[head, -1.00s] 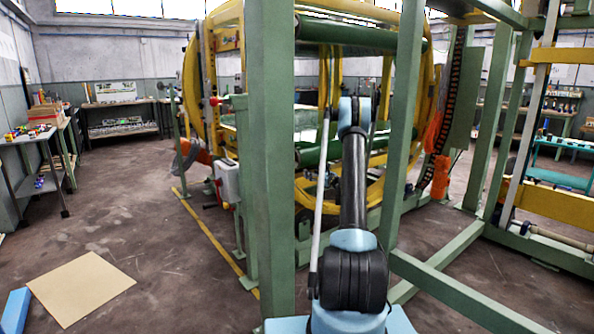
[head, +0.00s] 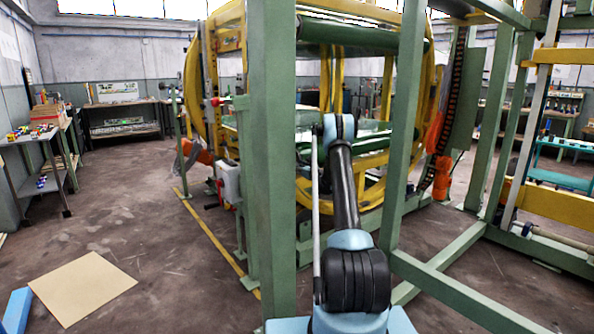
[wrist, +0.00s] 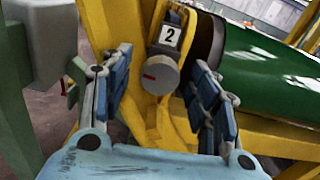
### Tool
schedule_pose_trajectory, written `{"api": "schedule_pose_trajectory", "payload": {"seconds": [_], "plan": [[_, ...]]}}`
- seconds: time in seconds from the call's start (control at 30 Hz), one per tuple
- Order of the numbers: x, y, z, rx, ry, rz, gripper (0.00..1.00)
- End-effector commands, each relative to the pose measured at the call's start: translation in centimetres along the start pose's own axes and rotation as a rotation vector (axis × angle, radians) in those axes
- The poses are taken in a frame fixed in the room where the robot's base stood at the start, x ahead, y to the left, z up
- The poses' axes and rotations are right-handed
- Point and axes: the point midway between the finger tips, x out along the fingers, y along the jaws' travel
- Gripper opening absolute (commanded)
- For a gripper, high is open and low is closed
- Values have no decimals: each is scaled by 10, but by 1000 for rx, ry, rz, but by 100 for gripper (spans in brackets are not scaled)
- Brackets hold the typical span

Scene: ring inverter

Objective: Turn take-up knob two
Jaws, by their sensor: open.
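Take-up knob two (wrist: 160,74) is a grey round knob with a red mark on its face, just below a tag with the number 2 (wrist: 169,36). It is mounted on the yellow frame (wrist: 120,30) in the wrist view. My gripper (wrist: 158,98) is open, with one blue-padded finger to the left of the knob and one to the right. The knob shows between the fingers, apparently beyond them; I see no contact. In the head view my arm reaches forward, and I cannot make out the gripper or the knob.
A green roller (wrist: 265,75) lies right of the knob. A grey box on a green post (wrist: 55,35) stands close on the left. In the head view, green posts (head: 270,150) and (head: 403,130) flank my arm, and a low green beam (head: 450,285) crosses at right.

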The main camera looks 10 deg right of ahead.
Motion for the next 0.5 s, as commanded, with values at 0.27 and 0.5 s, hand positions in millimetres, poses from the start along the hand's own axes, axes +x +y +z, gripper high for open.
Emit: {"api": "schedule_pose_trajectory", "payload": {"seconds": [0.27,0.5], "plan": [[3,0,0,0,0,-1,55],[3,0,0,0,0,-1,16]]}}
